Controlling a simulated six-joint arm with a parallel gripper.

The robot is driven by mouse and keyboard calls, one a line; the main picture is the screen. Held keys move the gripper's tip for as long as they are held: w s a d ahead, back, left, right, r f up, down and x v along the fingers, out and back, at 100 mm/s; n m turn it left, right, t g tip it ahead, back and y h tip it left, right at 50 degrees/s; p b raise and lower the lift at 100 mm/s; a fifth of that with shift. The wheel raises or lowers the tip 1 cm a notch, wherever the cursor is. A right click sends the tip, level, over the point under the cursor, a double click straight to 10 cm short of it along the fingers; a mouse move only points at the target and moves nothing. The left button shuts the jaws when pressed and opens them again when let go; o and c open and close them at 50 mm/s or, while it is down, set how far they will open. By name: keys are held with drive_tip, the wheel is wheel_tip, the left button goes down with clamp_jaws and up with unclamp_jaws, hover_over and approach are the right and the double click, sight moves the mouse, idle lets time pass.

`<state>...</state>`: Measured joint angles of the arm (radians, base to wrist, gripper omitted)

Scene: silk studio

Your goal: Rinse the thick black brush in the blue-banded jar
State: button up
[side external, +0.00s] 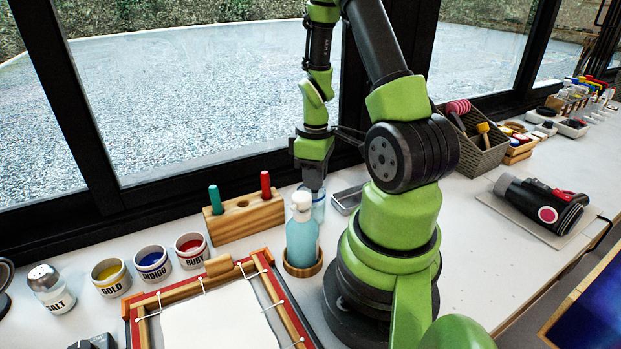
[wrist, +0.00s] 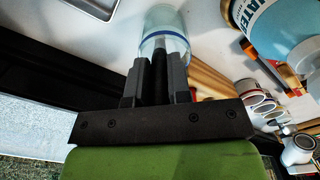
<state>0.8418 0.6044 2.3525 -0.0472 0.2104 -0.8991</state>
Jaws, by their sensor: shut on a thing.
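My gripper (side external: 313,184) points down just above the blue-banded jar (side external: 319,208), behind the spray bottle. In the wrist view my gripper (wrist: 160,72) is shut on the thick black brush (wrist: 159,62), which lies between the two fingers. The clear jar with its blue band (wrist: 165,22) is directly beyond the fingertips. The brush's lower end lines up with the jar's mouth; how deep it reaches is hard to tell. In the side view the brush is hidden by the gripper and jar.
A pump bottle (side external: 301,235) of blue liquid stands close in front of the jar. A wooden brush block (side external: 244,218) with a green and a red handle is to the left. A metal tray (side external: 346,201) is to the right. Paint cups and a stretched frame (side external: 215,315) lie nearer.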

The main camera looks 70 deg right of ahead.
drive_tip(key=shift+w+d+f, duration=0.15)
drive_tip(key=shift+w+f, duration=0.05)
drive_tip(key=shift+f, duration=0.2)
drive_tip(key=shift+w, duration=0.1)
drive_tip(key=shift+a+r, duration=0.2)
drive_tip(key=shift+r, duration=1.75)
drive_tip(key=shift+a+r, duration=0.15)
drive_tip(key=shift+r, duration=1.8)
drive_tip(key=shift+w, duration=0.1)
drive_tip(key=w+a+r, duration=0.2)
drive_tip(key=w+a, duration=0.9)
drive_tip(key=a, duration=0.5)
drive_tip(key=shift+w+a, duration=0.15)
drive_tip(key=shift+a, duration=0.2)
drive_tip(key=shift+r, duration=0.1)
